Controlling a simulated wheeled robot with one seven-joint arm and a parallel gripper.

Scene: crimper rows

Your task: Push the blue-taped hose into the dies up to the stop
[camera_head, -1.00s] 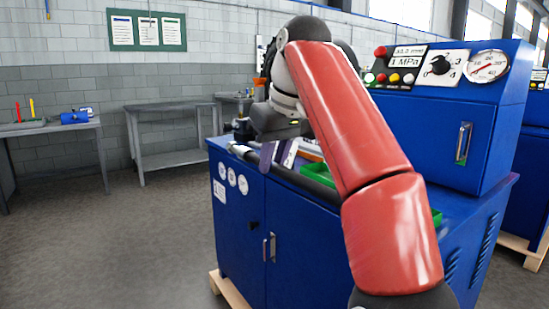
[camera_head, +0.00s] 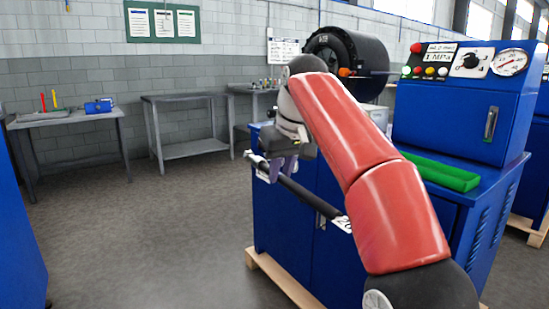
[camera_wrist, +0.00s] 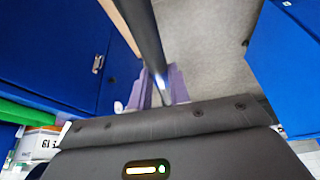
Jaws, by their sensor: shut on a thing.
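My gripper (camera_head: 276,168), with pale purple fingers, is shut on a black hose (camera_head: 308,192) in front of the blue crimper cabinet. The hose slants down to the right, with a white tag by my arm. In the wrist view the hose (camera_wrist: 145,35) runs up and away from between the fingers (camera_wrist: 162,88). I cannot make out blue tape on it. The large black round crimping head (camera_head: 335,45) stands behind my arm at the back of the machine. Its dies are hidden from this side. The hose is well apart from the head.
The blue machine (camera_head: 455,105) has buttons, a dial and a gauge. A green tray (camera_head: 440,173) lies on its top. A grey bench (camera_head: 185,100) and a table with a blue tool (camera_head: 97,106) stand along the wall. The floor at left is clear.

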